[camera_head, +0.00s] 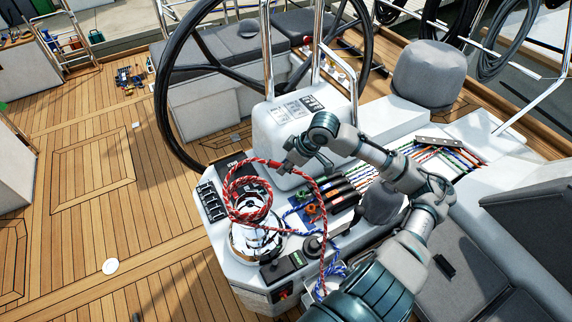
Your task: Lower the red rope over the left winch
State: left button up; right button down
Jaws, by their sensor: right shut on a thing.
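The red rope (260,213) is red with white flecks. Its loops hang at and just above the top of a shiny silver winch (254,242); I cannot tell whether they touch it. One length runs up to my right gripper (287,165), which is shut on the rope above and to the right of the winch. Another length hangs down past the winch's right side. The rope hides part of the winch's top. My left gripper is not in view.
Blue rope (334,271) lies tangled right of the winch. Black clutch levers (340,190) and several coloured ropes are behind it. A large black steering wheel (163,101) and a chrome rail stand farther back. The wooden deck (110,215) at left is mostly clear.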

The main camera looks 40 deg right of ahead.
jog(key=shift+a, duration=0.35)
jog(key=shift+d+f+b, duration=0.25)
jog(key=shift+f+b, duration=0.15)
jog(key=shift+f, duration=0.25)
jog(key=shift+d+f+b, duration=0.25)
jog(key=shift+f+b, duration=0.1)
jog(key=shift+f, duration=0.3)
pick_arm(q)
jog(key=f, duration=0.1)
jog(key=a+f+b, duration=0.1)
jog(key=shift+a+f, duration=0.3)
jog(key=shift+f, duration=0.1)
pick_arm(e)
notch_tip(320, 180, down, 2)
jog(key=shift+a+f, duration=0.15)
jog(key=shift+f, duration=0.1)
